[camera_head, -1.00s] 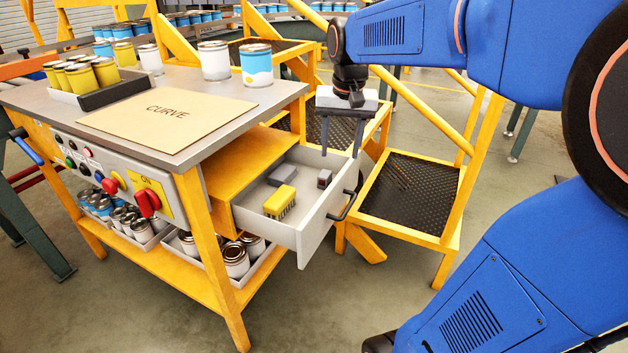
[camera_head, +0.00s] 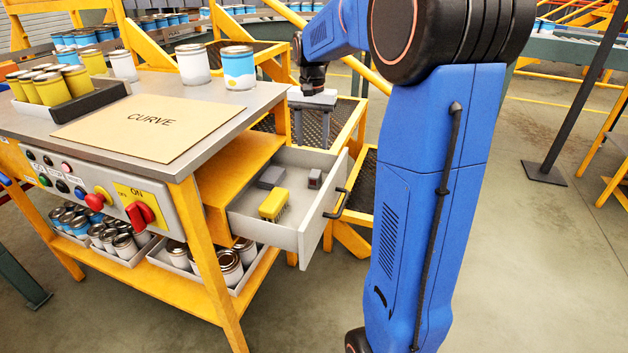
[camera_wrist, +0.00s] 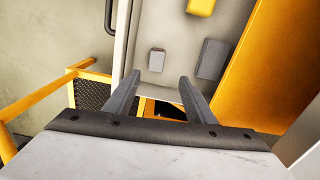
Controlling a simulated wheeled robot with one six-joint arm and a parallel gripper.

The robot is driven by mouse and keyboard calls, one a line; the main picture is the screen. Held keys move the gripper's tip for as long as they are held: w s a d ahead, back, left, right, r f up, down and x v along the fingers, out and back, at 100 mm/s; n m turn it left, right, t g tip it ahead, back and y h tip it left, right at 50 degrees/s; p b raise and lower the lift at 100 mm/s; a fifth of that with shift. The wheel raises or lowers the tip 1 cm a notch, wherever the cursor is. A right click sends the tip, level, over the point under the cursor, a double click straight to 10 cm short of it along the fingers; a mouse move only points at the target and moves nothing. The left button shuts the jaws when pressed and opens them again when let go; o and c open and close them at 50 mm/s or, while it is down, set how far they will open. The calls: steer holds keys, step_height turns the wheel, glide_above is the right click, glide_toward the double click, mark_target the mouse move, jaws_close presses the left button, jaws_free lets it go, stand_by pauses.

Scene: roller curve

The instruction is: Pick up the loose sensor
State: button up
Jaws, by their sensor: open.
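An open drawer (camera_head: 262,229) under the workbench holds three things. A small grey block with a dark face (camera_head: 314,178), probably the loose sensor, sits near the drawer's far right corner; it also shows in the wrist view (camera_wrist: 156,61). A larger grey box (camera_head: 271,177) and a yellow object (camera_head: 273,205) lie to its left. My gripper (camera_head: 312,146) is open and empty, fingers pointing down, above the drawer's far end. In the wrist view the small block appears just beyond and between my fingertips (camera_wrist: 160,77), with a gap.
The bench top (camera_head: 212,123) carries a board marked CURVE (camera_head: 155,122), cans and a tray. The drawer front with its black handle (camera_head: 338,204) stands beside my gripper. Yellow-framed steps (camera_head: 344,128) stand behind. Open floor lies to the right.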

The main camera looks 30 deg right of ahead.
glide_above(315, 173)
steer(key=f, duration=0.7)
steer(key=shift+w+a+f, duration=0.2)
steer(key=shift+w+a, duration=0.05)
steer(key=shift+w, duration=0.05)
steer(key=shift+s+d+f, duration=0.15)
steer(key=shift+f, duration=1.2)
steer(key=shift+s+d+f, duration=0.1)
steer(key=shift+s+f, duration=0.05)
steer(key=shift+f, duration=1.2)
steer(key=shift+c, duration=0.3)
steer(key=c, duration=1.1)
steer(key=shift+r, duration=0.15)
